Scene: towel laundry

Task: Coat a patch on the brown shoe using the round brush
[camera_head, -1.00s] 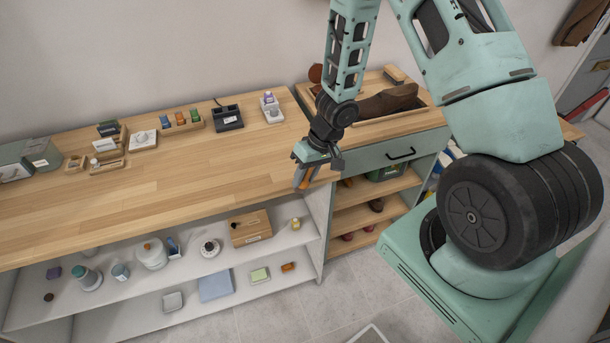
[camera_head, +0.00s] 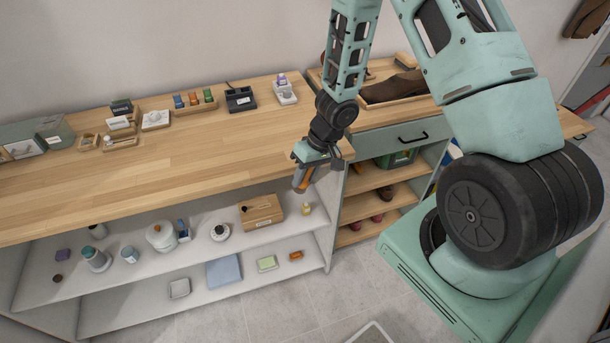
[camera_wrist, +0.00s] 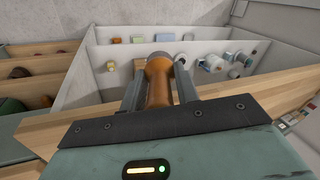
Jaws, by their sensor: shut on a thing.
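My gripper (camera_head: 305,173) is shut on an orange-brown, round-handled tool, the round brush (camera_wrist: 158,84). It also shows as a small orange piece below the jaws in the head view (camera_head: 300,181). The gripper hangs at the front edge of the wooden worktop, above the open lower shelves. The brush's bristles are not clearly visible. My arm hides part of the tray.
The worktop (camera_head: 200,155) is clear in its middle. Small bottles and holders line its back, including a dark box (camera_head: 240,98) and a white holder (camera_head: 285,92). Shelves below hold a white jar (camera_head: 161,237) and a wooden box (camera_head: 261,211). A drawer (camera_head: 390,138) lies under the tray.

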